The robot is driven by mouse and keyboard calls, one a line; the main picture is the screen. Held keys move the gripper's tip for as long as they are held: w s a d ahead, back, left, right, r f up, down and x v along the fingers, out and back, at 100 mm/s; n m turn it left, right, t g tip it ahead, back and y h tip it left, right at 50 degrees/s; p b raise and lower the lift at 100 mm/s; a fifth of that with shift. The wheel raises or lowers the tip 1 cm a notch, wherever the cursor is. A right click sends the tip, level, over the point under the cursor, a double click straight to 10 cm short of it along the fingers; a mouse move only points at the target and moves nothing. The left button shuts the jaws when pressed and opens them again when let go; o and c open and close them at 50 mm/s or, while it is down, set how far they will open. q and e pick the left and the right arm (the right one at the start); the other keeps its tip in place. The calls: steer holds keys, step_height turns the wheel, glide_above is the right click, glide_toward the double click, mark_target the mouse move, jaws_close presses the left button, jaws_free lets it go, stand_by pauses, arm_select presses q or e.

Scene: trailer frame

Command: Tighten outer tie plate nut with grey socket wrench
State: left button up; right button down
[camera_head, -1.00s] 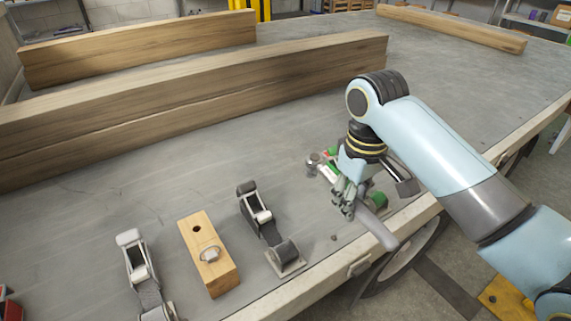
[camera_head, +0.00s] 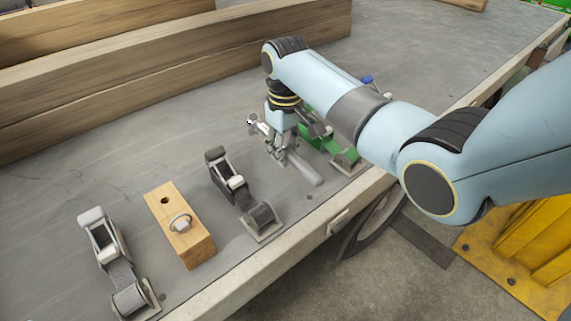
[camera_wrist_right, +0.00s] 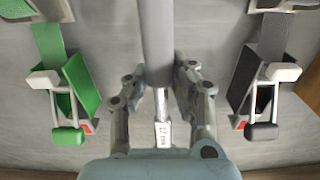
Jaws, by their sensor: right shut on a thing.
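The grey socket wrench (camera_head: 305,171) is in my right gripper (camera_head: 277,152), over the trailer deck between a grey and a green ratchet strap. Its grey handle (camera_wrist_right: 156,42) runs up the middle of the right wrist view, with a shiny metal shaft between the fingers of the right gripper (camera_wrist_right: 162,95). A metal socket end shows left of the gripper in the head view. The fingers are closed in around the wrench. My left gripper is out of view.
A grey ratchet strap (camera_head: 228,178), a wooden block (camera_head: 183,238) with a hole and metal ring, and another grey strap (camera_head: 103,237) lie along the deck edge. A green strap (camera_head: 318,137) lies behind my right arm. Long timber beams (camera_head: 170,80) lie across the deck.

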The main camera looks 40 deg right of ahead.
mark_target(285, 171)
steer(key=shift+f, duration=1.65)
steer(key=c, duration=1.1)
jaws_free()
steer(key=shift+f, duration=0.15)
steer(key=shift+c, duration=0.2)
